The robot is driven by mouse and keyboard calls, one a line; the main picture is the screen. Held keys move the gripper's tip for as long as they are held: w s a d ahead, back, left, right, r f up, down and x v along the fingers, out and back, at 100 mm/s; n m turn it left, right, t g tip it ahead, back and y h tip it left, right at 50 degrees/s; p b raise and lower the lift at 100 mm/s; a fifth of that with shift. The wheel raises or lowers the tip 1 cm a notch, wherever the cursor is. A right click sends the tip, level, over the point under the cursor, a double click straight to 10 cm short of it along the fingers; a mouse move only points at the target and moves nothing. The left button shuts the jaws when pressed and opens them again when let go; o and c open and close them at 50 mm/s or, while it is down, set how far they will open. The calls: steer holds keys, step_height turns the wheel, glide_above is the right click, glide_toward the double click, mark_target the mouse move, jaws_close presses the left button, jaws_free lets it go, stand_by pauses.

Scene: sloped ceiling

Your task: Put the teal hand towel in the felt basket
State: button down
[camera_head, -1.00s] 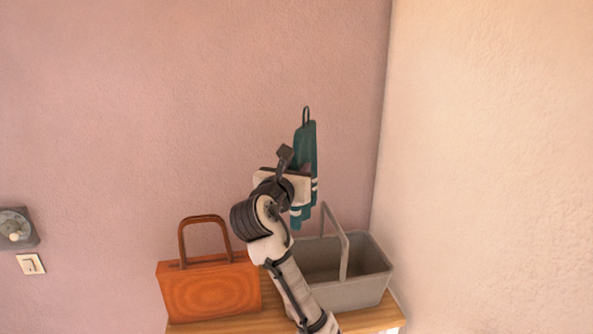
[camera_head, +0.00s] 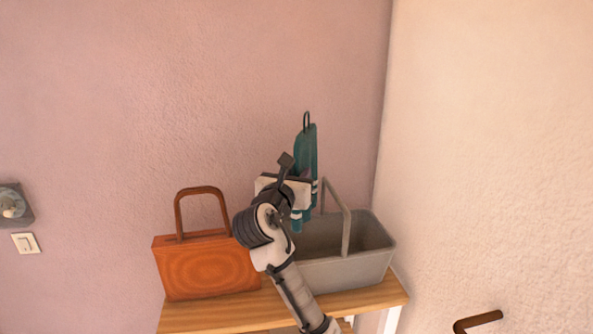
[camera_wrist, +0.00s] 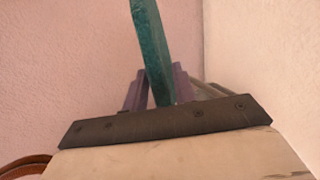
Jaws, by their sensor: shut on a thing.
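The teal hand towel (camera_head: 307,150) hangs upright with a dark loop at its top and pale stripes near its lower end. My gripper (camera_head: 303,186) is shut on it. In the wrist view the towel (camera_wrist: 152,50) stands between my two purple-grey fingers (camera_wrist: 158,88). The grey felt basket (camera_head: 345,270) stands on a wooden-topped table, with its handle raised. In the head view the towel's lower end shows at the basket's back left, above or in front of its opening; I cannot tell the depth. My arm hides part of the basket's left side.
An orange bag (camera_head: 207,268) with a brown handle stands left of the basket on the wooden table (camera_head: 225,315). A side wall (camera_head: 490,150) rises close to the right. A light switch (camera_head: 25,243) is on the left wall. A brown curved object (camera_head: 478,321) shows at lower right.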

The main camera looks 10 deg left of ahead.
mark_target(294, 231)
steer(key=shift+f+b, duration=4.45)
steer(key=shift+f, duration=2.8)
steer(key=c, duration=1.1)
jaws_free()
steer(key=shift+o, duration=0.2)
steer(key=shift+s, duration=0.1)
steer(key=s+a+b, duration=0.2)
steer(key=s, duration=1.1)
steer(key=shift+s+a, duration=0.25)
steer(key=shift+a, duration=0.1)
steer(key=shift+a, duration=0.1)
